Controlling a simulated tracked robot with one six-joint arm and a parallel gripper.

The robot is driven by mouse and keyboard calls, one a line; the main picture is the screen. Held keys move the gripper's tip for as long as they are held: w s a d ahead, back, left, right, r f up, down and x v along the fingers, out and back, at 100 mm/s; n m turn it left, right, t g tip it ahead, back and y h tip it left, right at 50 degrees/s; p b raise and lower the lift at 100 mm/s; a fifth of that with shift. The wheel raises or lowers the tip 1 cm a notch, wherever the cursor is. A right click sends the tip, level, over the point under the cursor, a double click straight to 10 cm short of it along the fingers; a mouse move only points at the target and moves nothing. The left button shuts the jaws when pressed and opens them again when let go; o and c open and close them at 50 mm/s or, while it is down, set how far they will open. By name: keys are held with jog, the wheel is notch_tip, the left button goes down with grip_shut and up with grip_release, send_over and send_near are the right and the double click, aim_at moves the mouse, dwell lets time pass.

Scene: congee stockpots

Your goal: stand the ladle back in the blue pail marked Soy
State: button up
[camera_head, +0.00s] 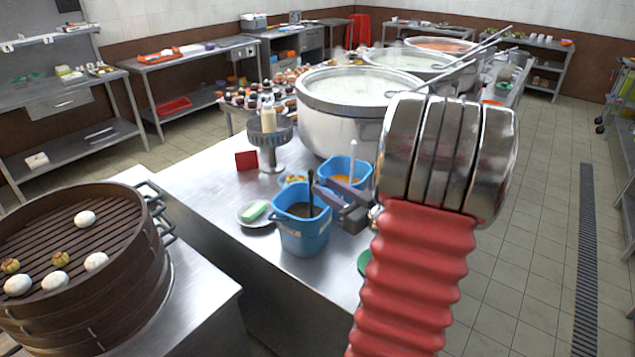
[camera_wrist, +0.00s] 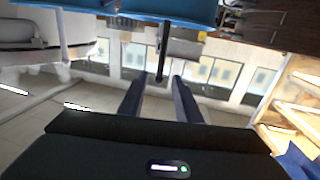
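A blue pail (camera_head: 304,232) with dark contents stands on the steel counter; the marking on its front is too small to read. A dark upright ladle handle (camera_head: 311,188) rises from it, its bowl hidden. A second blue pail (camera_head: 335,165) with orange contents stands just behind, with a pale handle in it. My gripper (camera_head: 318,191) is over the near pail's right rim. In the wrist view, my gripper (camera_wrist: 158,80) has its two dark fingers apart, with the dark handle (camera_wrist: 162,55) between their tips and space on both sides. Blue pail walls (camera_wrist: 180,10) show along the top.
A large stockpot (camera_head: 345,125) stands behind the pails, and a grey pedestal stand (camera_head: 270,140) at back left. A bamboo steamer (camera_head: 90,290) with buns is at front left.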

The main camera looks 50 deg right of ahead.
jog(key=shift+s+a, duration=0.15)
jog(key=shift+s, duration=1.6)
jog(key=s+d+f+m+g+h, duration=0.55)
jog(key=s+d+f+g, duration=0.25)
jog(key=d+f+g, duration=0.25)
jog(key=a+r+n+y, duration=0.2)
jog(key=a+r, duration=0.2)
jog(key=a, duration=1.2)
jog(key=a+r+n+g+y, duration=0.1)
jog(key=a+r, duration=0.4)
jog(key=a, duration=1.2)
jog(key=w+a+r+n+g+y, duration=0.1)
jog(key=a+r+n+y, duration=0.2)
jog(key=a, duration=1.4)
jog(key=shift+r+y, duration=0.55)
jog(key=shift+r, duration=0.1)
jog(key=shift+n, duration=0.25)
